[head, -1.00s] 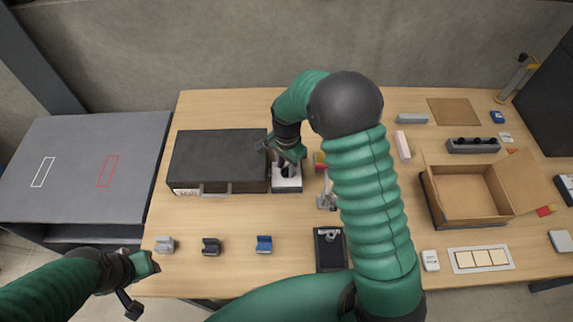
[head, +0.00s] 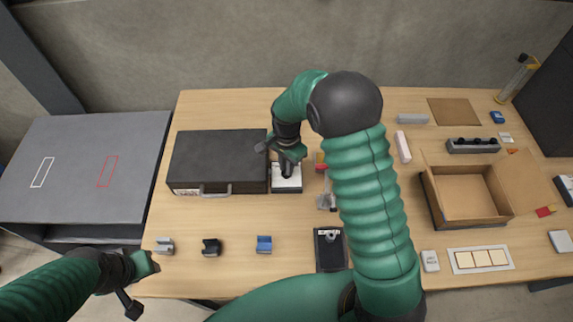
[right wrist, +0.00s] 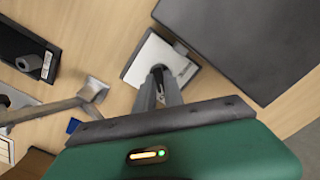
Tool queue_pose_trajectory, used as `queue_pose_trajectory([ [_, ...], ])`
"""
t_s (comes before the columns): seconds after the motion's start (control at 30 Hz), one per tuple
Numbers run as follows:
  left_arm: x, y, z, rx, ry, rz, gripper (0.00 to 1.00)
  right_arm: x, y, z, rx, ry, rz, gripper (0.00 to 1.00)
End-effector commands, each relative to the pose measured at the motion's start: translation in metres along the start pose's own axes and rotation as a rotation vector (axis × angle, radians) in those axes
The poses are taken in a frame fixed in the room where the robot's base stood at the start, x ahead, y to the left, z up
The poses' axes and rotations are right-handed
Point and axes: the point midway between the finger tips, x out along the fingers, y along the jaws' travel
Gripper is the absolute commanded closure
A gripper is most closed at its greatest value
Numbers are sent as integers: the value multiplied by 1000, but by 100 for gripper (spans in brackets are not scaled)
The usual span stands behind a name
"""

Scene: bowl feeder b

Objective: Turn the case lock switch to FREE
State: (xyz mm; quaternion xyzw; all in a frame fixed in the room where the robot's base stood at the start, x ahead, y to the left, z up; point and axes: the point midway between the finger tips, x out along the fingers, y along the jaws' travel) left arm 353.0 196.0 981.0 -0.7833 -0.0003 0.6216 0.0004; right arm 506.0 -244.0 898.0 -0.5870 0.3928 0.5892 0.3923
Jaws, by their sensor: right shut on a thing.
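The case lock switch is a white plate (head: 287,185) on the table, against the right side of the dark case (head: 220,158). The plate also shows in the right wrist view (right wrist: 148,55). My right gripper (head: 286,173) points down over the plate. In the right wrist view its fingers (right wrist: 160,76) are close together on the small dark switch knob, which they mostly hide. Which way the knob points and any FREE marking cannot be read. My left gripper (head: 150,264) is at the lower left, off the table's front edge, away from the switch; its fingers are unclear.
A grey metal fixture (head: 327,201) and a black box (head: 330,250) stand right of the switch. Several small blocks lie along the front, one of them blue (head: 264,244). An open cardboard box (head: 470,192) is at right. My right arm hides the table's middle.

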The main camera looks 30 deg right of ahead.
Motion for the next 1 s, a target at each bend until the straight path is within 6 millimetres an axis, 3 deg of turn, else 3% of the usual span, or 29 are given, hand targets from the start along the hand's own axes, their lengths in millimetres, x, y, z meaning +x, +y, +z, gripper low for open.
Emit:
queue_pose_trajectory([
  [1.0,-35,0,-8,0,0,0,64,-4,-3,-2,-883,7,-5,100],
])
